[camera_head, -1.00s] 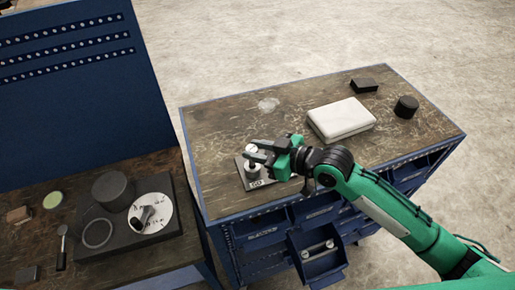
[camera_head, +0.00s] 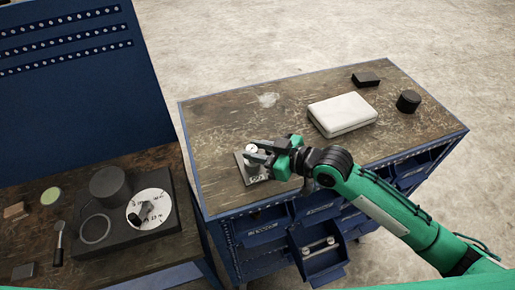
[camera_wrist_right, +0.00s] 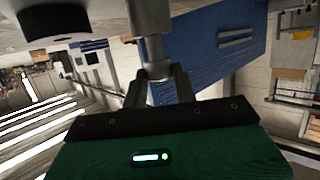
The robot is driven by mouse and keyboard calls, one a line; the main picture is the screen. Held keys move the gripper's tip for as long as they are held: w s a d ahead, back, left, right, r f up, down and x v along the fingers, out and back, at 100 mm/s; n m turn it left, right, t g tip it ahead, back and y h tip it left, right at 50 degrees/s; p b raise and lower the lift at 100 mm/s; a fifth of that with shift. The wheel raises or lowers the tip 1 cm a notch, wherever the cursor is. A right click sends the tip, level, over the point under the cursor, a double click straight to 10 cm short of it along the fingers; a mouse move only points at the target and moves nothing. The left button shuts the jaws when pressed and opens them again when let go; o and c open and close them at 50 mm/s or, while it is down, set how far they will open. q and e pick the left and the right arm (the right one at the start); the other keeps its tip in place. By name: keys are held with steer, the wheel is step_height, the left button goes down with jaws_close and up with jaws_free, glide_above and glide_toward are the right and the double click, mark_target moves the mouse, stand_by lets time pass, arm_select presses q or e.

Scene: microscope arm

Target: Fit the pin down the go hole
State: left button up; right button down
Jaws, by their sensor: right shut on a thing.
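The gauge plate (camera_head: 242,165) is a small grey block marked GO, lying near the left front of the right-hand bench. My right gripper (camera_head: 257,154) is low over it and shut on the pin. The pin (camera_wrist_right: 151,30) shows in the right wrist view as a grey metal cylinder between the fingers (camera_wrist_right: 157,88), with its far part running toward the top edge. In the head view the fingers cover most of the pin and the go hole. I cannot tell whether the pin's tip is in the hole. My left gripper is not in view.
A white case (camera_head: 342,115), a black block (camera_head: 366,79) and a black cylinder (camera_head: 408,101) stand farther right on the bench. A drawer (camera_head: 322,262) is open at the front. A pale round top (camera_head: 250,149) shows by the fingers. The left bench holds a white disc (camera_head: 158,205).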

steer(key=shift+f+b, duration=0.35)
steer(key=shift+f, duration=0.25)
steer(key=c, duration=1)
jaws_free()
steer(key=shift+d, duration=0.1)
steer(key=shift+s+d, duration=0.15)
steer(key=shift+d, duration=0.1)
steer(key=shift+r+b+v, duration=0.1)
steer(key=shift+b+v, duration=1.2)
steer(key=shift+v, duration=2)
steer(key=shift+r+b+v, duration=0.15)
steer(key=shift+b+v, duration=1.15)
steer(key=shift+v, duration=2)
